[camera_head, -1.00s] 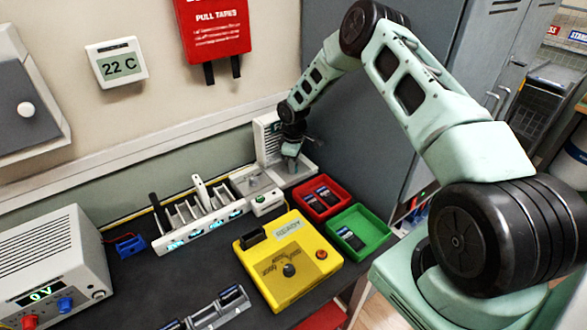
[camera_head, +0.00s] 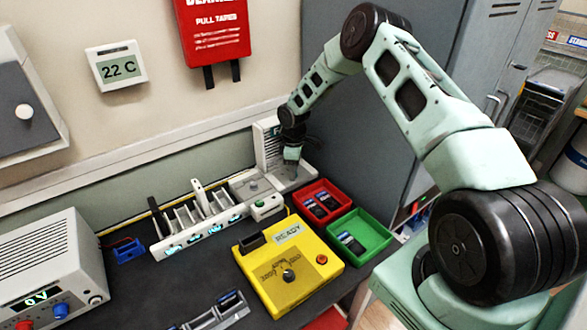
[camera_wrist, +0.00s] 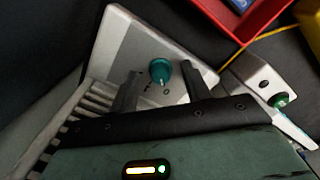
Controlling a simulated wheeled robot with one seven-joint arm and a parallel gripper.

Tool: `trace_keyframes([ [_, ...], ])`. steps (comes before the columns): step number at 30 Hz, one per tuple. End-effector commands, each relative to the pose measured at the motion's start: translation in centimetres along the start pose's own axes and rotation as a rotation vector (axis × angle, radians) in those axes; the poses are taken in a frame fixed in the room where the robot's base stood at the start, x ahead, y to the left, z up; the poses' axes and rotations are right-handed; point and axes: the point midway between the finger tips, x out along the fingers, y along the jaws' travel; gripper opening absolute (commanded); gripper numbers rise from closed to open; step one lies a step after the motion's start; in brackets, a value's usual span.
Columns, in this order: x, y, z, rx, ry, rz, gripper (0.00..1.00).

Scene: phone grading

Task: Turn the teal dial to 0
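The teal dial (camera_wrist: 160,71) sits on the light grey plate (camera_wrist: 118,38) of a fixture, with small dark marks beside it. My gripper (camera_wrist: 161,66) is open, with one dark finger on each side of the dial. Small gaps seem to show between the fingers and the dial, so I see no clear grip. In the head view my gripper (camera_head: 291,172) points down over the base of the white fixture (camera_head: 268,142) by the wall, and hides the dial there. The number the dial points to is too small to read.
A red tray (camera_head: 342,197) and a green tray (camera_head: 385,240) with phones stand right of the fixture. A small white box (camera_head: 266,206) with a green button stands close by. A yellow READY box (camera_head: 325,278) and a white slotted rack (camera_head: 175,247) are nearer. Grey lockers (camera_head: 345,125) rise behind.

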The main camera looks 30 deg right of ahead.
Motion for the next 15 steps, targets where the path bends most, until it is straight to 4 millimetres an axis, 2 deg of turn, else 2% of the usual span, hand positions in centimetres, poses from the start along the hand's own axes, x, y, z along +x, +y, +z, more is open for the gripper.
trace_keyframes([
  [8,-0.4,0.0,-0.1,0.000,0.001,0.001,0.48],
  [11,-1.5,0.1,-0.1,0.000,0.001,0.002,0.48],
  [15,-4.2,0.1,-0.1,0.001,0.002,0.004,0.48],
])
